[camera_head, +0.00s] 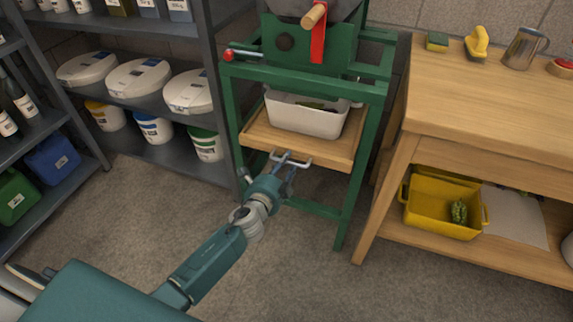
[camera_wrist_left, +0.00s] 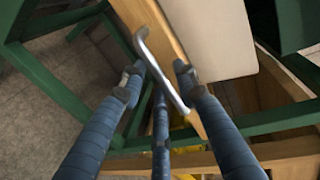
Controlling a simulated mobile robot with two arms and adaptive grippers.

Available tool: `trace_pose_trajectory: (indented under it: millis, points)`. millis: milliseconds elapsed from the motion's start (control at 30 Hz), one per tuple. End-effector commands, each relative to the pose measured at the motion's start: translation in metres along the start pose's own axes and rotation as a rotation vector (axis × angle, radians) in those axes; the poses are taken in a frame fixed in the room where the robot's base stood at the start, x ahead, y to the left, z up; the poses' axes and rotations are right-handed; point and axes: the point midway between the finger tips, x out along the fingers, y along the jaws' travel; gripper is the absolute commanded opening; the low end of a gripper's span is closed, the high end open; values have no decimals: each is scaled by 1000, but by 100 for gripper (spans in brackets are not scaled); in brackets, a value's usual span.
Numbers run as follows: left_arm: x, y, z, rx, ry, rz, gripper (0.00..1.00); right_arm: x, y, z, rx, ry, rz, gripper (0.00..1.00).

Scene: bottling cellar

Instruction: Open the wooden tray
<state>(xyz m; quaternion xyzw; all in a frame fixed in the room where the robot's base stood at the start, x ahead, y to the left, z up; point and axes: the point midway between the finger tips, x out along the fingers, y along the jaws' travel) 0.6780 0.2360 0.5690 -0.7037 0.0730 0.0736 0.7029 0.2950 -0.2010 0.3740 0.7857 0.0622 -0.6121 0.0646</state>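The wooden tray (camera_head: 326,160) sits in the lower part of the green stand, with a metal bar handle (camera_head: 303,164) on its front. A white tub (camera_head: 305,121) stands on the tray. My left gripper (camera_head: 284,168) is at the left part of the handle. In the left wrist view, the handle (camera_wrist_left: 158,68) passes between the spread fingers of the gripper (camera_wrist_left: 157,76), and the tray's front board (camera_wrist_left: 168,35) is just beyond. The fingers look open, with gaps to the bar; any light contact is unclear. My right gripper is not in view.
The green stand's legs (camera_head: 353,190) flank the tray. A wooden workbench (camera_head: 480,90) stands to the right, with a yellow crate (camera_head: 437,221) on its lower shelf. Grey shelves (camera_head: 175,160) with tubs stand left. The floor (camera_head: 300,265) before the stand is clear.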

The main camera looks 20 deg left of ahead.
Motion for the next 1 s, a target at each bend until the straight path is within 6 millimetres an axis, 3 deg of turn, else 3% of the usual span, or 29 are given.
trace_pose_trajectory:
  millis: [367, 400, 533, 567, 1000]
  points:
    - [9, 0, -1, -1, 1, 0, 30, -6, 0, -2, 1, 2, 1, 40]
    - [9, 0, -1, -1, 1, 0, 28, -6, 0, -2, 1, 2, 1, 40]
    - [8, 0, -1, -1, 1, 0, 2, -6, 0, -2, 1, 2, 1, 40]
    - [8, 0, -1, -1, 1, 0, 0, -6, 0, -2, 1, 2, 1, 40]
    - [8, 0, -1, -2, 1, 0, 0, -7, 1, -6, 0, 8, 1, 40]
